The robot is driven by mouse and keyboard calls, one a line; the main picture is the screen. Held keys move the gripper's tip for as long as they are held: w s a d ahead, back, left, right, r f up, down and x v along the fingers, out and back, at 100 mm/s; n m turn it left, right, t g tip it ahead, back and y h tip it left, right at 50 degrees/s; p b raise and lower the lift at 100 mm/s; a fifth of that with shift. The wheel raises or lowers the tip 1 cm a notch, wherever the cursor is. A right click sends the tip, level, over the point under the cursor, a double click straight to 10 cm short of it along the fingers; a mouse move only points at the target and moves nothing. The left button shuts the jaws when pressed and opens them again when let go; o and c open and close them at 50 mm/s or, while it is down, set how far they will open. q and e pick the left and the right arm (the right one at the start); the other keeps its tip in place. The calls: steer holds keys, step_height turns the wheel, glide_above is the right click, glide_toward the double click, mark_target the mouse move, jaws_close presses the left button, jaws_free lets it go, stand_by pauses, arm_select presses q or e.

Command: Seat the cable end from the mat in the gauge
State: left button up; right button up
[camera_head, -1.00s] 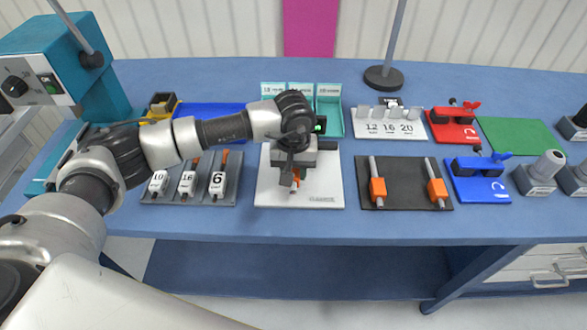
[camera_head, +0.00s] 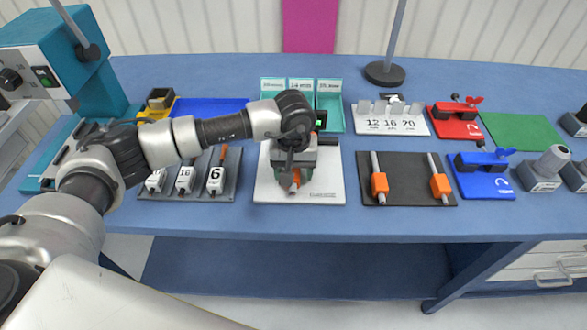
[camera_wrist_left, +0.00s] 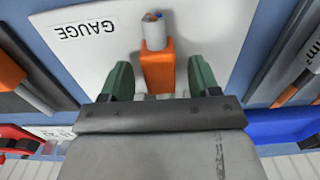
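The gauge (camera_head: 327,187) is a white plate marked GAUGE, at the front middle of the bench; it also shows in the left wrist view (camera_wrist_left: 97,62). A cable end (camera_wrist_left: 157,66), an orange sleeve with a grey tip and coloured cores, is at the gauge, and its orange part shows in the head view (camera_head: 295,183). My left gripper (camera_wrist_left: 160,78) is over the gauge. Its green fingers stand on either side of the orange sleeve with a gap at each side. The gripper hides how the cable end rests. My right gripper is not in view.
A dark mat (camera_head: 408,192) with two orange-sleeved cable ends lies right of the gauge. A rack of numbered blocks (camera_head: 185,178) stands left. Teal bins (camera_head: 330,115), a stand marked 12, 16, 20 (camera_head: 390,124) and red and blue clamps (camera_head: 484,187) are nearby.

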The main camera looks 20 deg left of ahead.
mark_target(293, 171)
arm_select(q)
step_height(293, 171, up, 11)
steer(key=b, duration=0.2)
stand_by(0.5)
steer(key=shift+f, duration=0.1)
